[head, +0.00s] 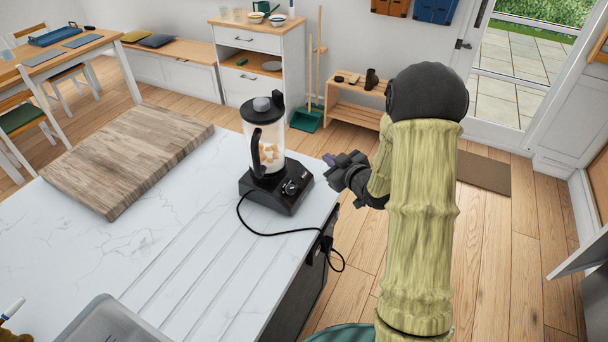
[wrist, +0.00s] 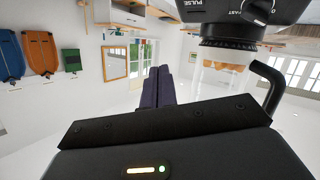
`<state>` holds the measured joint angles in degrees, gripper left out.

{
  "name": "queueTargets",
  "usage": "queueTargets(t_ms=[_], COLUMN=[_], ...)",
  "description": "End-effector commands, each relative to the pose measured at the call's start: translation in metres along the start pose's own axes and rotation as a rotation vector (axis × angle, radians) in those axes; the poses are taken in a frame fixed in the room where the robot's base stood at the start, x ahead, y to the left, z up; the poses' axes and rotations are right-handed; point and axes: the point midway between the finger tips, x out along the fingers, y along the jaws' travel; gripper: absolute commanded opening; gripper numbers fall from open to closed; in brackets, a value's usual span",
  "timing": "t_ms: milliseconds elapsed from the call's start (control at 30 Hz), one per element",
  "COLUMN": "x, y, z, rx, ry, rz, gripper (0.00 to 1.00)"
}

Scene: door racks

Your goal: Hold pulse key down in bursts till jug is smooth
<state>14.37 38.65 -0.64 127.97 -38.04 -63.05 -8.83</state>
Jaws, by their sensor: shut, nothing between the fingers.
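The blender's clear jug (head: 268,150) stands upright on its black base (head: 277,190), near the counter's right edge. Pale and orange chunks (head: 270,153) lie in the jug, under a dark lid with a grey cap. A control knob (head: 291,187) shows on the base front. In the wrist view, which looks upside down, the base (wrist: 245,12) is at top right with a PULSE label at the frame's top edge; the key itself is not clear. My gripper (head: 328,160) is shut and empty, right of the blender and apart from it. Its dark fingers (wrist: 159,84) show in the wrist view.
A wooden board (head: 130,160) lies on the white counter (head: 190,270), left of the blender. The blender's black cord (head: 275,233) loops over the counter's right edge. A grey tray (head: 110,322) sits at the front left. Open floor lies right of the counter.

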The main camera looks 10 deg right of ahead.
Motion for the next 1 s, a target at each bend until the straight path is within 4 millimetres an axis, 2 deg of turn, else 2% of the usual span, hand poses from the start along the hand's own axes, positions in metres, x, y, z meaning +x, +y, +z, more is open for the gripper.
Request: queueTargets(t_ms=[267,700,1000], x=[0.014,0.051,0.061], y=[-0.011,-0.038,-0.046], z=[0.012,0.040,0.045], rx=[0.000,-0.001,0.000], ry=[-0.002,0.000,-0.001], rz=[-0.003,-0.001,-0.002], gripper=[0.00,0.00,0.00])
